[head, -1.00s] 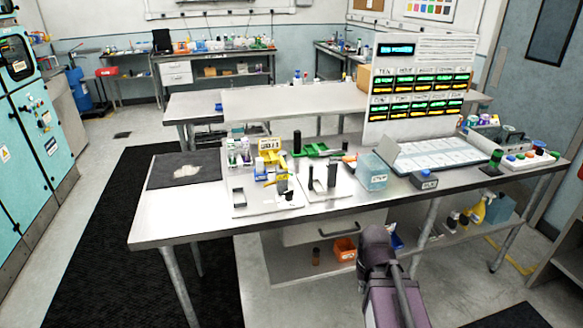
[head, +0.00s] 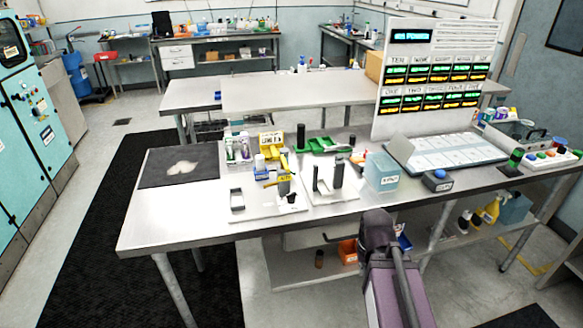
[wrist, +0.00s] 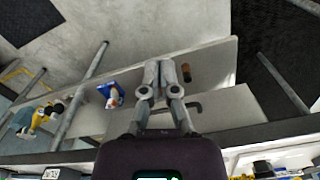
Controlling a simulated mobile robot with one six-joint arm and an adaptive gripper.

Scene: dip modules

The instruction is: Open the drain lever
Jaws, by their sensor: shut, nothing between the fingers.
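I cannot tell for sure which part is the drain lever. In the head view, a small grey upright piece with a yellow label (head: 284,182) stands near the middle of the steel bench (head: 170,218), with a small yellow bar beside it. Dark upright posts (head: 338,174) stand on a white plate (head: 335,198) to its right. My gripper (wrist: 167,66) shows in the wrist view with its two grey fingers close together and nothing between them. It appears over the bench's lower shelf area, apart from the small parts on the bench top. My arm hides part of the bench's front.
A clear blue box (head: 381,170), a blue-button box (head: 436,181) and a lit display board (head: 432,80) stand to the right.

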